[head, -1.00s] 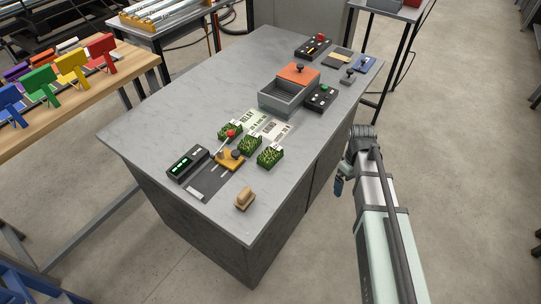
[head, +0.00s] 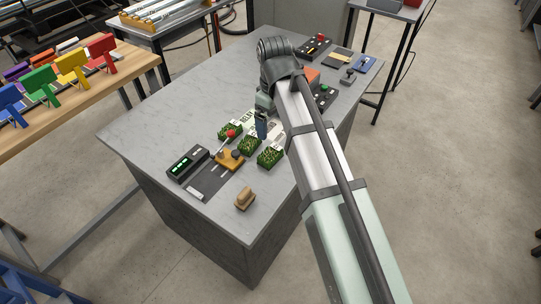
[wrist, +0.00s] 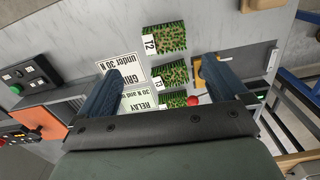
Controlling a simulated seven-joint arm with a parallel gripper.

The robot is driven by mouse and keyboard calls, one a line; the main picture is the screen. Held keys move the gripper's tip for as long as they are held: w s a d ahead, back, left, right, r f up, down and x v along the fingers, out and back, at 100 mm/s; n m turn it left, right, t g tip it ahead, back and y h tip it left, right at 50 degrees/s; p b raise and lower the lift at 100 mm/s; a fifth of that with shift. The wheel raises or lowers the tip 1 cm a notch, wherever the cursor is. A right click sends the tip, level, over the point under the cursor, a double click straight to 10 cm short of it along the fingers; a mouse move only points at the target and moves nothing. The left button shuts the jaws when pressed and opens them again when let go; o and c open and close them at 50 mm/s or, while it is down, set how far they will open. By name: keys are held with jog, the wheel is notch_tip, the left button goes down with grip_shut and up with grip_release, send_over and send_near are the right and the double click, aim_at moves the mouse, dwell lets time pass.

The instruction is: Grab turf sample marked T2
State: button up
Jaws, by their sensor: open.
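The turf sample marked T2 (wrist: 168,40) is a green block with a white label, at the top middle of the wrist view. In the head view it is the turf block nearest the front right edge (head: 270,158). The T3 turf block (wrist: 172,76) lies beside it, and a third turf block (wrist: 175,100) lies beyond, its label hidden. My gripper (wrist: 162,67) is open and empty, with its two blue fingers spread above the table. In the head view the gripper (head: 261,126) hangs over the signs beside the turf row.
Signs reading "under 30 N" (wrist: 118,70) and "30 N" (wrist: 138,100) lie beside the turf. A yellow base with a red-knobbed lever (head: 230,160), a digital readout box (head: 187,163) and a wooden block (head: 245,198) stand nearby. The grey table (head: 150,120) is clear at left.

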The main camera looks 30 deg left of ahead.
aim_at(271, 152)
jog(key=shift+s+a+f, duration=0.1)
jog(key=shift+s+f, duration=0.05)
jog(key=shift+f, duration=2.1)
jog(key=shift+s+a+f, duration=0.1)
jog(key=shift+f, duration=2.1)
jog(key=shift+s+a+f, duration=0.1)
jog(key=shift+s+f, duration=0.05)
jog(key=shift+f, duration=2.1)
jog(key=shift+c, duration=0.4)
jog(key=c, duration=0.7)
